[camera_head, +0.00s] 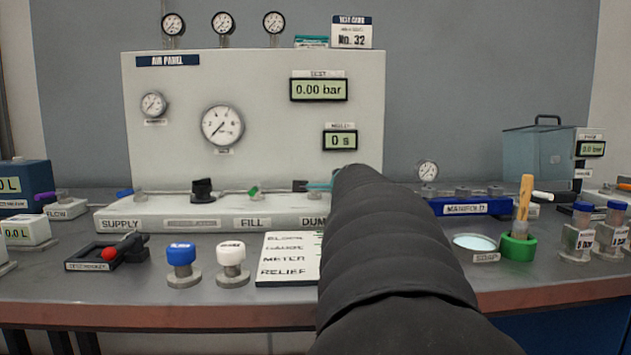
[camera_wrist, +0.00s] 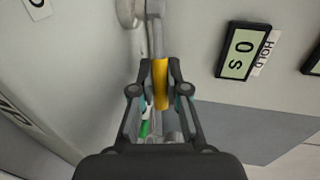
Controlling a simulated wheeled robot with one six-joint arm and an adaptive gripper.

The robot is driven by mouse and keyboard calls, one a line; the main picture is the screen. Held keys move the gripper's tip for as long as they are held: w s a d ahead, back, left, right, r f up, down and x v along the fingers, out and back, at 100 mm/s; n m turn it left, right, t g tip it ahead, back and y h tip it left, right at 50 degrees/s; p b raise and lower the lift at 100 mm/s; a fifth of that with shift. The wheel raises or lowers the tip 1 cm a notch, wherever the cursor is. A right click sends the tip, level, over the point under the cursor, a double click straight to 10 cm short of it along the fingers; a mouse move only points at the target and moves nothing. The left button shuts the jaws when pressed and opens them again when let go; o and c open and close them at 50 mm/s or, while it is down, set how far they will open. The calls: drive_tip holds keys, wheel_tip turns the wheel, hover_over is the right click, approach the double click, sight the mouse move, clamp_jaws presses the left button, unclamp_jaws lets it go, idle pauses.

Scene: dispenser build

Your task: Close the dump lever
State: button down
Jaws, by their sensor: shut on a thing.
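In the wrist view, my gripper (camera_wrist: 160,78) is shut on a yellow lever handle (camera_wrist: 161,92), with one finger on each side of it. A grey metal pipe runs up beyond the yellow handle. This appears to be the dump lever. In the head view, the DUMP label (camera_head: 313,221) sits at the right end of the white base strip, partly covered by my arm. The lever itself is hidden there behind my arm, and my gripper is mostly hidden too.
A green lever (camera_head: 253,190) stands left of DUMP, above the FILL label, and a black knob (camera_head: 203,190) is further left. The HOLD display (camera_head: 340,140) reads 0 s and the TEST display (camera_head: 318,89) 0.00 bar. Blue (camera_head: 181,256) and white (camera_head: 231,254) capped fittings stand in front.

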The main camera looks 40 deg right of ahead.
drive_tip(key=c, duration=1.4)
unclamp_jaws()
drive_tip(key=shift+s, duration=0.1)
drive_tip(key=shift+v, duration=3.7)
